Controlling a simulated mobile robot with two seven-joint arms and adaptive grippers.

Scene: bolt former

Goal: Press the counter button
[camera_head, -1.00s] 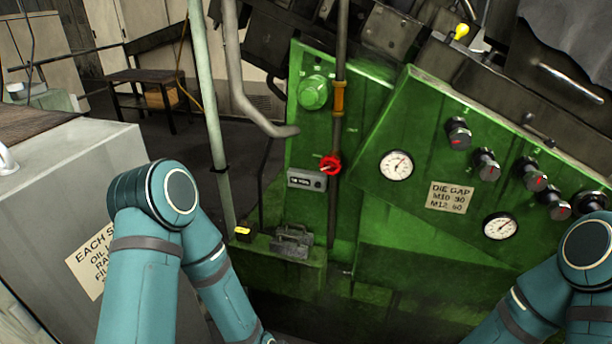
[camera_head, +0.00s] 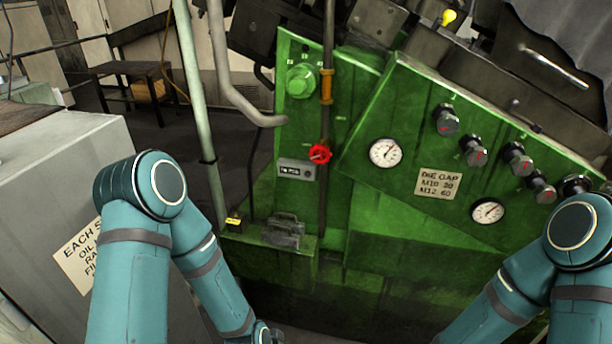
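A small grey counter box (camera_head: 296,169) with a dark display is mounted on the green machine panel, just left of the red valve wheel (camera_head: 320,154). A small dark round spot, which may be its button, shows at the box's right end. My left arm (camera_head: 135,260) comes up at the lower left and bends down again, and its gripper is below the picture. My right arm (camera_head: 560,260) is at the lower right, and its gripper is also out of view. Neither arm touches the counter box.
A green round knob (camera_head: 301,80) sits above the counter. Gauges (camera_head: 386,152) and several black knobs (camera_head: 446,119) are on the slanted panel. A dark metal block (camera_head: 284,230) lies on the ledge below. A grey cabinet (camera_head: 60,180) and a pale pole (camera_head: 196,90) stand left.

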